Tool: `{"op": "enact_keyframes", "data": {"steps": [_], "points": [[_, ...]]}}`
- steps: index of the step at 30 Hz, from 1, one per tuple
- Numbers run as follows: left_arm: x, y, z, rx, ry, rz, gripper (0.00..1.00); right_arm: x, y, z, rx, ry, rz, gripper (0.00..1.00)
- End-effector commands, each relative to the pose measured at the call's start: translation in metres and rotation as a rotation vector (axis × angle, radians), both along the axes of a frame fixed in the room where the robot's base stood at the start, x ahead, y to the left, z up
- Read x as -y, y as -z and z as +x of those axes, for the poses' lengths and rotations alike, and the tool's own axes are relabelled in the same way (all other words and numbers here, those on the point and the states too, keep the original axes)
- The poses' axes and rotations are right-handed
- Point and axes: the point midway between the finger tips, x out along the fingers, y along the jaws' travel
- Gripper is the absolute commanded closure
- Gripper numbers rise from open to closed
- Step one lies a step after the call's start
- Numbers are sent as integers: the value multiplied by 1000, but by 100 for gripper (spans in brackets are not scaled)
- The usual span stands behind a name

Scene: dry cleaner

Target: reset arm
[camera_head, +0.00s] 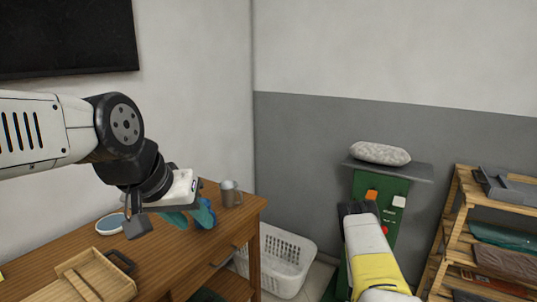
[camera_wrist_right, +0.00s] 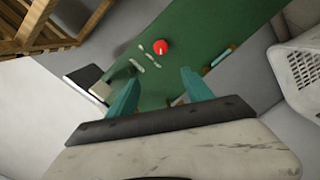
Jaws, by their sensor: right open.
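My left arm reaches in from the left in the head view. Its gripper (camera_head: 190,216), with teal fingers, hangs above the wooden desk near the grey mug (camera_head: 230,194); the angle hides the gap between the fingers. My right arm shows at the lower right of the head view as a white and yellow link, with its gripper hidden. In the right wrist view my right gripper (camera_wrist_right: 158,92) is open, with two teal fingers apart and nothing between them. Beyond them is a green machine (camera_wrist_right: 165,55) with a red button (camera_wrist_right: 160,47).
The desk (camera_head: 175,245) holds a wooden tray (camera_head: 97,275) and a round blue-topped item (camera_head: 110,223). A white basket (camera_head: 285,262) stands on the floor right of the desk. The green machine carries a grey bundle (camera_head: 380,153). A wooden shelf (camera_head: 455,215) stands at the right.

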Motion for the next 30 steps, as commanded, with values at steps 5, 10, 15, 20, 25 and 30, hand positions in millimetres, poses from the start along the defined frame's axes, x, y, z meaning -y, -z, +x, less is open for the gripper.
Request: {"op": "enact_keyframes", "data": {"steps": [5, 10, 15, 20, 25, 30], "points": [[0, 0, 0, -1, 0, 0, 64, -1, -29, 16, 1, 12, 75, 41], [0, 0, 0, -1, 0, 0, 64, -5, -67, 32, -2, 23, 176, 41], [0, 0, 0, -1, 0, 0, 64, -19, -127, 49, -7, 30, 334, 41], [0, 0, 0, -1, 0, 0, 64, -49, -200, 51, -29, 23, 531, 41], [0, 0, 0, -1, 0, 0, 64, -91, -275, 33, -70, 0, 726, 41], [0, 0, 0, -1, 0, 0, 64, -140, -345, -6, -131, -35, 897, 41]]}}
